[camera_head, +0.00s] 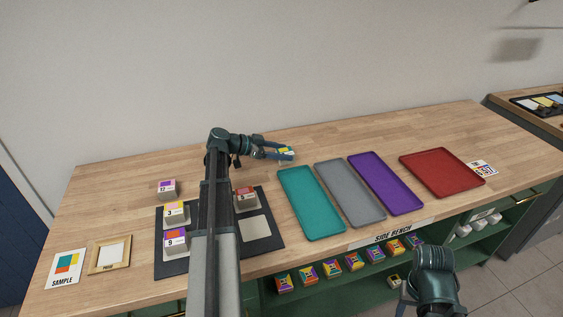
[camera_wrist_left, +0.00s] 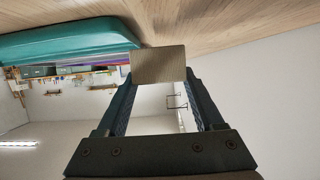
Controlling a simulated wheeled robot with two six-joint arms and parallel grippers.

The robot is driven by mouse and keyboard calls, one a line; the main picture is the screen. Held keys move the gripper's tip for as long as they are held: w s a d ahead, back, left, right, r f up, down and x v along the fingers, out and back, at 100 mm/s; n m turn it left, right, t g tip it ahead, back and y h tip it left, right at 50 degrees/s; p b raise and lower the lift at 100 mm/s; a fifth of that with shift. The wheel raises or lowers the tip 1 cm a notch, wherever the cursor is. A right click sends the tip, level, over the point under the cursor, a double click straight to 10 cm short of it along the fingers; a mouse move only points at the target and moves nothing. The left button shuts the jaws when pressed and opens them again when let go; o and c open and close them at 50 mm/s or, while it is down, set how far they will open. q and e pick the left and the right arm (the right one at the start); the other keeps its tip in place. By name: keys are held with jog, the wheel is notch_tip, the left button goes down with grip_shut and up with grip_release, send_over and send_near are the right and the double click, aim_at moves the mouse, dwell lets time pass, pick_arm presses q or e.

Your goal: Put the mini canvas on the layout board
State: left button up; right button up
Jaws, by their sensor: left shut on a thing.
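My left gripper (camera_head: 288,153) is shut on a small block with a yellow and teal top, likely the mini canvas (camera_head: 286,149). It is held near the back of the bench, just behind the teal tray. In the left wrist view a plain tan face of the mini canvas (camera_wrist_left: 158,64) sits between the fingertips. The dark layout board (camera_head: 265,204) lies at front left, its middle hidden by my left arm. Blocks marked 3 (camera_head: 176,213), 9 (camera_head: 175,242) and 5 (camera_head: 246,199) stand on it; a pale square (camera_head: 255,229) is bare. My right gripper (camera_head: 405,296) is low in front; its jaws are unclear.
Block 12 (camera_head: 167,189) stands behind the board. A SAMPLE card (camera_head: 65,269) and wooden frame (camera_head: 109,256) lie left. Teal (camera_head: 311,205), grey (camera_head: 349,193), purple (camera_head: 385,184) and red (camera_head: 440,173) trays line the right side. Shelves below hold several colourful boxes (camera_head: 331,268).

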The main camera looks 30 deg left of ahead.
pick_arm(q)
jog(key=shift+f+b, duration=0.85)
jog(key=shift+f, duration=0.5)
pick_arm(e)
jog(key=shift+f, duration=1.3)
pick_arm(q)
jog(key=shift+f, duration=0.2)
jog(key=o, duration=1.3)
pick_arm(e)
jog(key=shift+f, duration=0.15)
pick_arm(q)
jog(key=shift+o, duration=0.2)
jog(key=shift+r, duration=0.15)
jog(key=shift+r, duration=0.25)
jog(key=p+v, duration=0.4)
jog(key=v, duration=0.6)
jog(key=shift+s+a+r, duration=0.15)
jog(key=shift+s, duration=0.05)
jog(key=shift+s+a+r+p, duration=0.15)
jog(key=shift+s+a+p, duration=0.15)
jog(key=shift+s+a, duration=0.15)
pick_arm(e)
jog(key=shift+r, duration=2.45)
